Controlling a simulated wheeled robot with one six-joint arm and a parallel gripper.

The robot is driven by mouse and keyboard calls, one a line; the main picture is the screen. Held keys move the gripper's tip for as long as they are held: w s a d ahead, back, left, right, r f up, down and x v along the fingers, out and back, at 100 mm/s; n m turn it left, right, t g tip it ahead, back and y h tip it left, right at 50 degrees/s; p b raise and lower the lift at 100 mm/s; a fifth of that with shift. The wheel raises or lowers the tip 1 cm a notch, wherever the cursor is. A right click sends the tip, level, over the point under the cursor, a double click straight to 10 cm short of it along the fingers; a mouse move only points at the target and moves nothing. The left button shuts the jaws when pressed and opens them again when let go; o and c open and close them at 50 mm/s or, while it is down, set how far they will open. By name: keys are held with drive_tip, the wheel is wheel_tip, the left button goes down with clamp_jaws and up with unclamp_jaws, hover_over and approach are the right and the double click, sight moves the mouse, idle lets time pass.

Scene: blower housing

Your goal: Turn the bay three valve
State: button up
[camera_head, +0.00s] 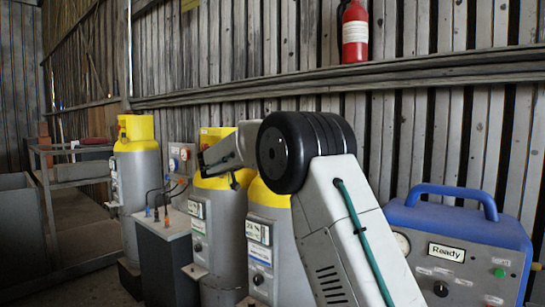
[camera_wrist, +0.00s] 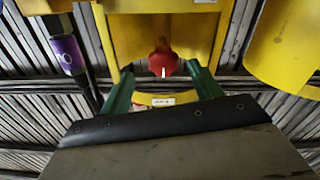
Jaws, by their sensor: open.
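A red valve knob (camera_wrist: 163,62) sits inside a yellow collar (camera_wrist: 125,35) in the wrist view. My gripper (camera_wrist: 162,80) is open, with one green finger on each side just below the knob; I cannot tell whether they touch it. A small white label (camera_wrist: 163,101) shows between the fingers, too small to read. In the head view, my gripper (camera_head: 207,163) is at the yellow top of the middle grey cylinder (camera_head: 228,230). The knob is not visible there, and I cannot tell the bay number.
Another yellow-topped cylinder (camera_head: 136,180) stands left, and one (camera_head: 268,225) stands right, partly behind my arm. A blue machine (camera_head: 465,235) reading "Ready" is at right. A dark box with cables (camera_head: 165,245) stands before the cylinders. A fire extinguisher (camera_head: 355,32) hangs on the plank wall.

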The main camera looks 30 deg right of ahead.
drive_tip(key=x, duration=0.8)
drive_tip(key=shift+w+a+r, duration=0.1)
drive_tip(key=shift+w, duration=0.15)
drive_tip(key=c, duration=1)
